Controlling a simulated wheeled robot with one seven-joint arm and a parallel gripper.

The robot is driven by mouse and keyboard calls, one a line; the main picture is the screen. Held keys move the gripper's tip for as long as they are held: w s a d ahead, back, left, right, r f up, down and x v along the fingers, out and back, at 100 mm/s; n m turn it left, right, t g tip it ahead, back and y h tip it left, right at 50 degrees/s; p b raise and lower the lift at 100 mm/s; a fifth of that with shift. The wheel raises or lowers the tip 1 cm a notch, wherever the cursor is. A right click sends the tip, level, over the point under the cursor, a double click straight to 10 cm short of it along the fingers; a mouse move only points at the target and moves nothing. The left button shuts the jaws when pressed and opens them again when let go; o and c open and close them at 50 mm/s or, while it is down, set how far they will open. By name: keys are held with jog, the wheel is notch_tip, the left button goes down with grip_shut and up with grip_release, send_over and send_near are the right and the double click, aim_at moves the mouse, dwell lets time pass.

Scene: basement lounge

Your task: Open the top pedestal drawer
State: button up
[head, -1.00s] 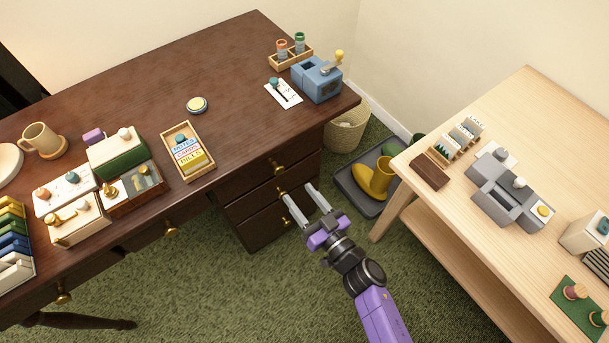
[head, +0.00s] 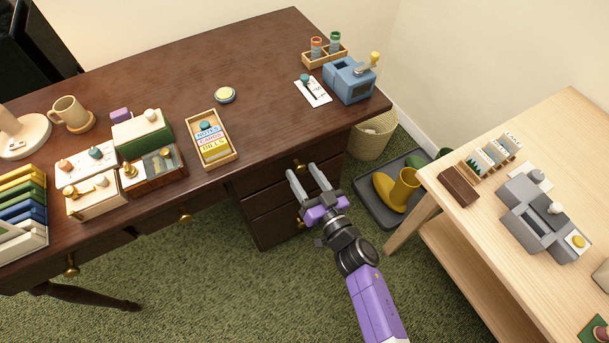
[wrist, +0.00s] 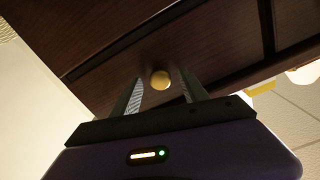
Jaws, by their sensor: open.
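The dark wooden desk has a pedestal of stacked drawers at its right end. The top pedestal drawer (head: 272,173) looks closed, with a round brass knob (head: 299,166) on its front. My gripper (head: 309,176) is in front of the pedestal, its two fingers pointing at the drawer fronts. In the wrist view, a brass knob (wrist: 160,80) shows between the open fingers (wrist: 161,90). The fingers do not close on it, and I cannot tell how far past it they reach. A lower drawer's knob (head: 300,222) shows partly beside my gripper.
A wicker basket (head: 372,137) and a grey tray (head: 372,199) with yellow boots (head: 397,188) stand right of the pedestal. A pale wooden table (head: 560,130) stands farther right. Green carpet (head: 215,275) is clear before the desk. A blue sharpener-like device (head: 349,82) sits on the desk's right corner.

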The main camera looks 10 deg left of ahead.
grip_shut()
dwell(1.4)
